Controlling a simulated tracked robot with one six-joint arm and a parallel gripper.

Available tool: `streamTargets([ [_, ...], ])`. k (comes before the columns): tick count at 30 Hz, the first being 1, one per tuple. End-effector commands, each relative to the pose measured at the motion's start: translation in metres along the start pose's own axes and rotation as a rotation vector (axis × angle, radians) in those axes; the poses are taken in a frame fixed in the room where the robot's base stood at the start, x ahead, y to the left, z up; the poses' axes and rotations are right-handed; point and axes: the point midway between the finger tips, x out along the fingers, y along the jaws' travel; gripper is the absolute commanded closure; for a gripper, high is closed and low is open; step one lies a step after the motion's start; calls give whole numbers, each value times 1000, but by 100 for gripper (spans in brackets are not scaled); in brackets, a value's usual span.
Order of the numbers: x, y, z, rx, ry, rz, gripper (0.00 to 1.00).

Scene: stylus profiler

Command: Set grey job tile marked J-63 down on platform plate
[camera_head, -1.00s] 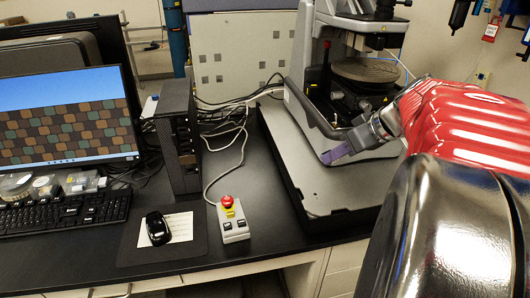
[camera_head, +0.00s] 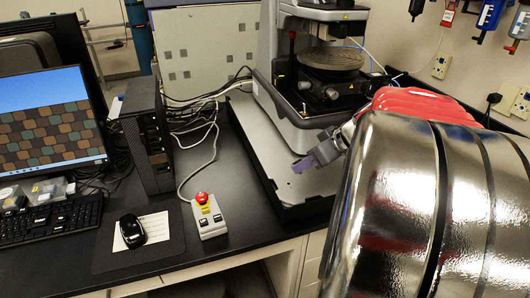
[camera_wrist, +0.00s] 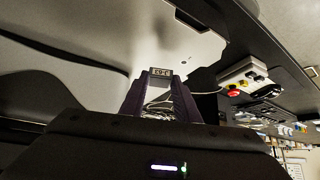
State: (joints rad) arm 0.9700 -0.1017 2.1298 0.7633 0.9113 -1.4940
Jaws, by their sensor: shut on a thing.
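The platform plate (camera_head: 331,58) is a round dark grey disc on the stylus profiler's stage in the head view. My gripper (camera_head: 303,165) has purple fingers and hangs over the profiler's light grey base, in front of and below the plate, apart from it. In the wrist view my gripper (camera_wrist: 160,84) is shut on the grey job tile (camera_wrist: 161,72), whose small label shows between the fingertips. The label seems to read J-63 but is tiny. The tile cannot be made out in the head view.
The profiler's head (camera_head: 335,12) overhangs the plate, leaving a limited gap. A black-edged base tray (camera_head: 300,190) surrounds the instrument. A control box with a red button (camera_head: 207,216), a mouse (camera_head: 132,231) and a black computer tower (camera_head: 147,135) stand to the left.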

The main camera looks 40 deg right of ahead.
Motion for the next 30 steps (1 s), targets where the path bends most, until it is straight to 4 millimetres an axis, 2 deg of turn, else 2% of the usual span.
streamTargets([
  [8, 24, 0, 20, 3, -1, -1, 100],
  [19, 26, 0, 22, 2, -1, 0, 100],
  [20, 26, 0, 22, 1, -1, 0, 71],
  [27, 26, 0, 22, 2, -1, 0, 54],
  [30, 26, 0, 22, 2, -1, 0, 53],
])
